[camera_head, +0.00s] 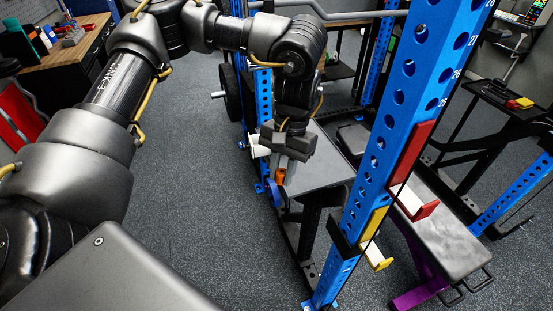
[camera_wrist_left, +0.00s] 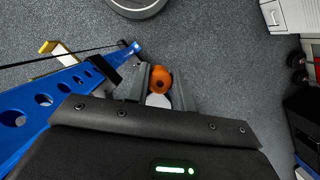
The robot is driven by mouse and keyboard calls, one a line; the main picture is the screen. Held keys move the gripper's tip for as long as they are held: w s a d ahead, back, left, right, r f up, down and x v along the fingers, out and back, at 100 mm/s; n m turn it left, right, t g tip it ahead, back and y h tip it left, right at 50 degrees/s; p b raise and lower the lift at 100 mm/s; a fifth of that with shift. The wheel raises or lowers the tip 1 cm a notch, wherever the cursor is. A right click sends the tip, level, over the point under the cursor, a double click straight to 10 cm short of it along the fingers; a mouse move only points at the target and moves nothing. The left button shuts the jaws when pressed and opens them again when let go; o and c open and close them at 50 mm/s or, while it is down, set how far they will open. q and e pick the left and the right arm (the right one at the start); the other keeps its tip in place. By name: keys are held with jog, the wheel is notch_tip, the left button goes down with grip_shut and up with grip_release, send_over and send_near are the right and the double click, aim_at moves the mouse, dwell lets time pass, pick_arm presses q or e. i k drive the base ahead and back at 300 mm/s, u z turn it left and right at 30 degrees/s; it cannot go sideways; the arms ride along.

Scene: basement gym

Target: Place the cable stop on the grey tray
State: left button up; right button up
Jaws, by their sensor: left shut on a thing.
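My left gripper (camera_head: 283,166) is shut on an orange, rounded piece with a dark hole, which I take to be the cable stop (camera_head: 281,177). In the left wrist view the cable stop (camera_wrist_left: 161,79) sits between the two grey fingers of the left gripper (camera_wrist_left: 160,88), with a whitish round part beside it. The gripper hangs in mid-air, left of the blue rack post. In the head view it overlaps a grey flat surface (camera_head: 325,168); I cannot tell whether this is a bench pad or the grey tray. My right gripper is not in view.
The blue rack post (camera_head: 378,140) with red and yellow hooks stands close on the right. A bench (camera_head: 450,240) with purple legs is beyond it. A wooden workbench (camera_head: 75,50) with tools is at the far left. Dark floor (camera_head: 200,200) is open in the middle.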

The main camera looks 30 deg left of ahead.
aim_at(306, 182)
jog(key=u, duration=0.9)
jog(key=k, duration=1.05)
jog(key=z, duration=1.05)
jog(key=i, duration=1)
